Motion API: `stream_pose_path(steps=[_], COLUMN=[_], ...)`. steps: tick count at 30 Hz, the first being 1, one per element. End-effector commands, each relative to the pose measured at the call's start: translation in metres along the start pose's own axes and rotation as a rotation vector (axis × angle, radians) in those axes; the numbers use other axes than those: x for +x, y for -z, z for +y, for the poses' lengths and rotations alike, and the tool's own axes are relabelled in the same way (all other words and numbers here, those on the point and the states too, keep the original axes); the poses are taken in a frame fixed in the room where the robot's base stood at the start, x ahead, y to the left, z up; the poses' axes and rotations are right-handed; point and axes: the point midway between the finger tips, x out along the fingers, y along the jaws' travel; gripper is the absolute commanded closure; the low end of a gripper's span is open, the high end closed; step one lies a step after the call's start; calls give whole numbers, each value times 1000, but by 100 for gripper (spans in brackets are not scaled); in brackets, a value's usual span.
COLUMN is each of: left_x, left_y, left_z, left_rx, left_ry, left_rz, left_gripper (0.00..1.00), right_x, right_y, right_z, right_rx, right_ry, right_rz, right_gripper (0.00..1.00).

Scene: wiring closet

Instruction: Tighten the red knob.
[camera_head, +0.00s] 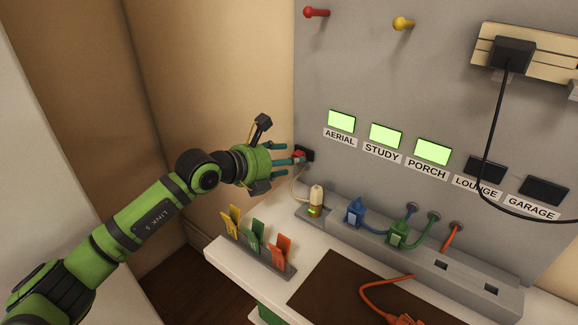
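The small red knob (299,155) shows on a black wall fitting (308,154), left of and below the AERIAL label. My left gripper (287,160) reaches in from the left, with its teal fingers pointing at the panel. Its fingertips are right at the red knob and partly hide it. I cannot tell whether the fingers are closed on it or only beside it. A larger red peg (316,12) sticks out of the panel's top left, well away from the gripper. My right gripper is out of view.
Lit green displays (385,135) mark AERIAL, STUDY and PORCH; LOUNGE and GARAGE are dark. A grey power strip (455,275) with plugs and a rack (262,262) of coloured tags sit below. A pale cable hangs close under the gripper. A yellow peg (403,23) is at the top.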

Motion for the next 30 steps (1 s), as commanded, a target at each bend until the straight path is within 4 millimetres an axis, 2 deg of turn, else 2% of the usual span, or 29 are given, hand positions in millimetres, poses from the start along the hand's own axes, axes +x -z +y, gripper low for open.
stream_pose_path(steps=[1, 6, 16, 17, 18, 20, 30], left_x=[9, 25, 28, 28, 28, 28, 29], left_y=[2, 1, 0, 0, 0, 0, 2], left_z=[0, 0, -1, -1, -1, -1, -2], left_rx=[1, 2, 3, 3, 3, 2, 18], left_ry=[2, 1, 1, 1, 1, 1, -3], left_rz=[-1, -2, -2, -2, -2, -1, 2], left_gripper=[45, 45, 45, 57, 73, 97, 99], right_x=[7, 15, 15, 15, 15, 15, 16], right_y=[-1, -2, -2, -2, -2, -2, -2], right_z=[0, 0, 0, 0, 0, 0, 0], right_rx=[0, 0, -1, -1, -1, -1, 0], right_ry=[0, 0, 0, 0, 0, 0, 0], right_rz=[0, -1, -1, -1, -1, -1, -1], right_gripper=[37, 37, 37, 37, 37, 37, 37])
